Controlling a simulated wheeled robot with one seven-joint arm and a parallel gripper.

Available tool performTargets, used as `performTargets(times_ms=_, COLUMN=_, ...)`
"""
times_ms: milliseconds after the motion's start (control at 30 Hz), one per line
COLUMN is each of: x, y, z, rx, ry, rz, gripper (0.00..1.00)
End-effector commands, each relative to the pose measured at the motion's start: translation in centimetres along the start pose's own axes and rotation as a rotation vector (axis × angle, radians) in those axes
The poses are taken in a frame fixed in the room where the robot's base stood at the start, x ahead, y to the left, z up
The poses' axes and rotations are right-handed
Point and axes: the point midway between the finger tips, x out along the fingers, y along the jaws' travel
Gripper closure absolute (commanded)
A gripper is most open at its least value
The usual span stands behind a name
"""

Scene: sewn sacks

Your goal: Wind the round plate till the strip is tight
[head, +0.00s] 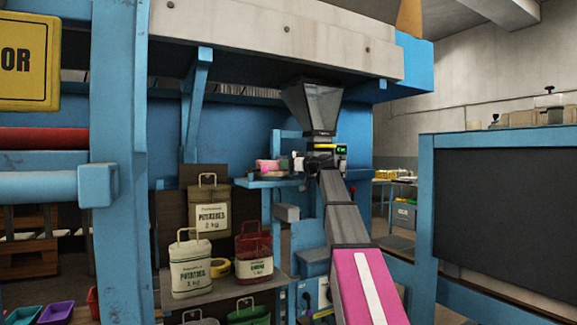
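My arm reaches up from the lower right to a dark, compact head just below a grey funnel (318,103). My gripper (312,163) seems to be at this end, beside a small blue shelf (262,184), but it is small and seen from behind. I cannot make out its fingers or anything between them. A small green light shows at its right. I cannot pick out the round plate or the strip with certainty; the arm and the head cover part of the area under the funnel.
Pink and other small items (270,165) lie on the blue shelf. Sewn sacks, cream (190,265), olive (209,212) and dark red (254,252), stand at left with a yellow ring (220,267). A blue post (118,170) and a dark blue-framed panel (505,215) flank the space.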

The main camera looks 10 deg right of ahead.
Motion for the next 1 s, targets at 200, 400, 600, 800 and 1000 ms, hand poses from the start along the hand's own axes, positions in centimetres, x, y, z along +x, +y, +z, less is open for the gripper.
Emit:
performTargets(times_ms=200, x=0.0, y=0.0, z=0.0, rx=0.0, ry=0.0, rz=0.0, gripper=1.0)
performTargets(times_ms=400, x=0.3, y=0.8, z=-0.1, rx=0.003, ry=-0.001, rz=-0.051, gripper=1.0)
performTargets(times_ms=600, x=0.3, y=1.3, z=-0.1, rx=0.001, ry=0.002, rz=-0.131, gripper=1.0)
performTargets(times_ms=800, x=0.2, y=1.2, z=-0.1, rx=-0.001, ry=0.003, rz=-0.135, gripper=1.0)
performTargets(times_ms=1000, x=0.2, y=1.2, z=0.0, rx=-0.002, ry=0.003, rz=-0.134, gripper=0.5)
